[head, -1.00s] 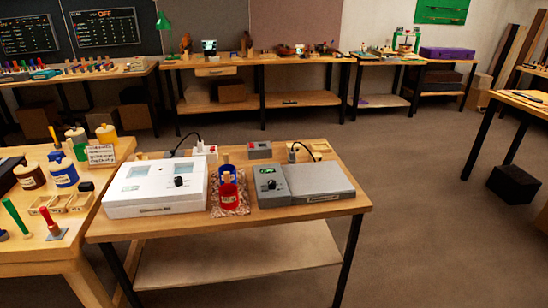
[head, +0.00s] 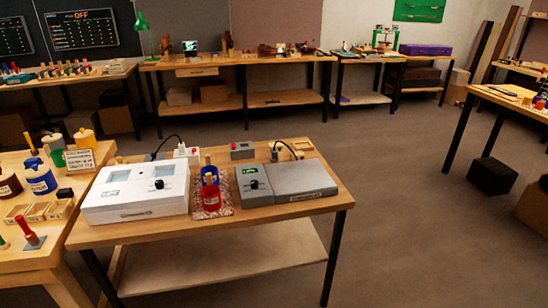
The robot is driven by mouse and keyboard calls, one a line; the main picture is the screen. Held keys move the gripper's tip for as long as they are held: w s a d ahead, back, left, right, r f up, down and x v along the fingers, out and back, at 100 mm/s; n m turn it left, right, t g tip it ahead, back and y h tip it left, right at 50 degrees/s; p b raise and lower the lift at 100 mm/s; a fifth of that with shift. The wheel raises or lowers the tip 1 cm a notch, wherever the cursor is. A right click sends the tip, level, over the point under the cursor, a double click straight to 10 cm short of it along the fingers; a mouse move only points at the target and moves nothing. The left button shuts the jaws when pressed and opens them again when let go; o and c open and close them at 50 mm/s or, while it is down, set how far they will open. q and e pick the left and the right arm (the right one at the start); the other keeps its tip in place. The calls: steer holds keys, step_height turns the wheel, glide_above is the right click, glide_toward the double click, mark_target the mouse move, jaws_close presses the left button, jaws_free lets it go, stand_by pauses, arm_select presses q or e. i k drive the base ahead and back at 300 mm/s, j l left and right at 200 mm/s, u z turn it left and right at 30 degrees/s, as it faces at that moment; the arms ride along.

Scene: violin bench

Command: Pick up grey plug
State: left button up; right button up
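A dark plug (head: 274,156), possibly the grey one, stands at the back edge of the grey device (head: 285,181), with a black cable arching from it to the right. It is too small for me to be sure of its colour. A second black cable (head: 168,139) arches behind the white device (head: 136,190) towards a white socket block (head: 188,152). Neither of my grippers is in view.
The devices stand on a wooden table (head: 325,206) with a lower shelf. Between them are a blue and a red pot (head: 211,199). A grey box with a red button (head: 242,150) and a wooden tray (head: 299,146) are behind. Open floor (head: 405,200) lies to the right.

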mark_target(274, 159)
steer(key=i+l+u, duration=0.1)
steer(key=i+u, duration=0.3)
steer(key=i, duration=0.65)
